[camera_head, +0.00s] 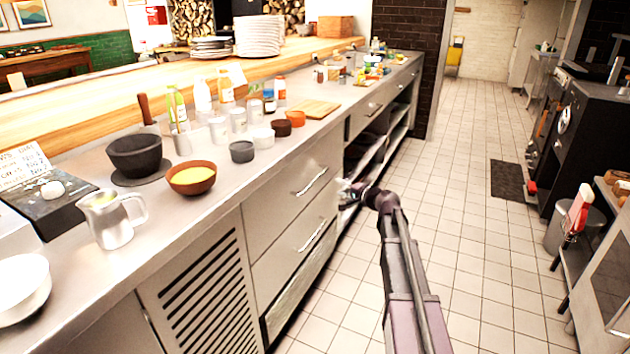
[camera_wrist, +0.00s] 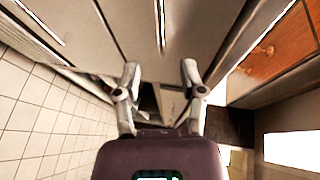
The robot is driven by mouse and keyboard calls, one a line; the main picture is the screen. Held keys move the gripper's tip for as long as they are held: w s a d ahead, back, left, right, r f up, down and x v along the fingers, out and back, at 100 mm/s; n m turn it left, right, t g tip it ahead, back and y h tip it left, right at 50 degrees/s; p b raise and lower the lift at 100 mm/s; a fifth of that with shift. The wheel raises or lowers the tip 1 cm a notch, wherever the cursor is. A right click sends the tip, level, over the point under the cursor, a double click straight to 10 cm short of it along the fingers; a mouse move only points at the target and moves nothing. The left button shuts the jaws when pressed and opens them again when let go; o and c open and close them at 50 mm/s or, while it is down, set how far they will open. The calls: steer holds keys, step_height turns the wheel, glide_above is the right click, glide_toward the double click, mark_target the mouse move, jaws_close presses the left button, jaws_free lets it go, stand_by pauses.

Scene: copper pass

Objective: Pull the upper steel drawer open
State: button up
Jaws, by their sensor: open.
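The upper steel drawer (camera_head: 290,188) is in the counter front, with a bar handle (camera_head: 311,181) on its face. It looks shut, flush with the front. The lower drawer (camera_head: 290,245) with its own handle (camera_head: 311,236) is beneath it. My gripper (camera_head: 346,190) is in front of the counter, to the right of the upper handle in the head view. In the wrist view my gripper (camera_wrist: 160,76) has its two fingers spread apart with nothing between them. A bright handle (camera_wrist: 161,22), apparently the upper drawer's, lies beyond the fingertips, in line with the gap.
Open shelves (camera_head: 370,155) lie right of the drawers, and a louvred panel (camera_head: 205,300) lies left. The steel countertop (camera_head: 235,205) holds bowls, bottles and a jug (camera_head: 112,220). A dark range (camera_head: 570,140) stands across the aisle.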

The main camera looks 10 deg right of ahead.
mark_target(317, 179)
steer(key=b+x, duration=0.2)
steer(key=x, duration=1.1)
steer(key=shift+w+a, duration=0.1)
steer(key=shift+w, duration=0.15)
jaws_close()
steer(key=shift+a, duration=0.1)
